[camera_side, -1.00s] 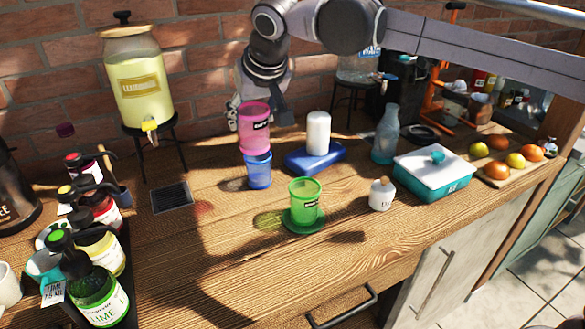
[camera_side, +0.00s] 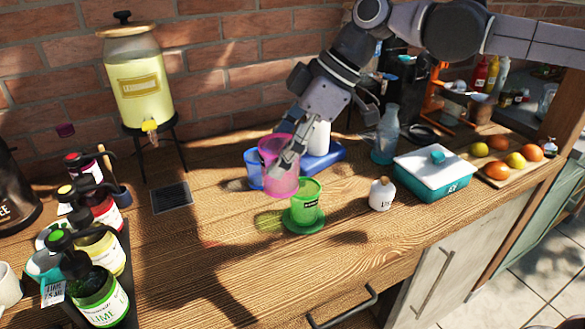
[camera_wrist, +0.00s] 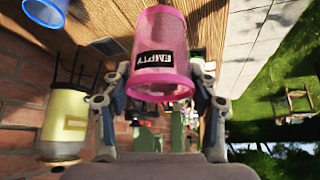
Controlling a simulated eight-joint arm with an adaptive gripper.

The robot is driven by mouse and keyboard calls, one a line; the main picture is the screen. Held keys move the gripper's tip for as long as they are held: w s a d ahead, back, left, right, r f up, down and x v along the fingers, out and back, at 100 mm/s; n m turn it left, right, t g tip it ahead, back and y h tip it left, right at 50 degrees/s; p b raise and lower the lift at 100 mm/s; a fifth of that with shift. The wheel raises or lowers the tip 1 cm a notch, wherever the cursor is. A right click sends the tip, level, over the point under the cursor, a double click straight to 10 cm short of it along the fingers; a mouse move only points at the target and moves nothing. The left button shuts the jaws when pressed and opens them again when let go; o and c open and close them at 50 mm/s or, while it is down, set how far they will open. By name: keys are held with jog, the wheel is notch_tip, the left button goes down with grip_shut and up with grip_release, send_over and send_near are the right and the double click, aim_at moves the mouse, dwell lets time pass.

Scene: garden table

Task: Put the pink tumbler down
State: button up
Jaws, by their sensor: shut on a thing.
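The pink tumbler (camera_side: 276,182) is held in my gripper (camera_side: 288,158), whose fingers are shut on its sides. In the wrist view the pink tumbler (camera_wrist: 162,72) fills the space between the fingers and has a black "EMPTY" label. A blue tumbler (camera_side: 252,170) stands just left of and behind it, partly covered by it. A green tumbler (camera_side: 305,206) sits on a green coaster (camera_side: 303,229) to its front right. I cannot tell whether the base of the pink tumbler touches the table.
A blue tray (camera_side: 328,159) with a white cylinder is behind, partly hidden by my gripper. A small white bottle (camera_side: 381,196) and a teal box (camera_side: 434,174) stand to the right. Syrup bottles (camera_side: 98,290) stand at the left. The table (camera_side: 205,262) is clear in front.

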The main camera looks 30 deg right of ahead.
aim_at(275, 193)
jog(key=shift+s+a+n+g, duration=0.1)
jog(key=shift+s+n+g, duration=0.5)
jog(key=shift+s+n, duration=0.4)
notch_tip(275, 193, down, 4)
jog(key=shift+f, duration=0.15)
jog(key=shift+s+a+f, duration=0.5)
jog(key=shift+a+f, duration=1.35)
jog(key=shift+a, duration=0.05)
jog(key=shift+s+a+f, duration=0.5)
jog(key=shift+a+f, duration=1.35)
jog(key=shift+f, duration=0.05)
jog(key=shift+s+a+f, duration=0.5)
jog(key=shift+a+f, duration=1.35)
jog(key=shift+a, duration=0.05)
jog(key=shift+f, duration=0.1)
jog(key=o, duration=1.1)
jog(key=shift+o, duration=0.2)
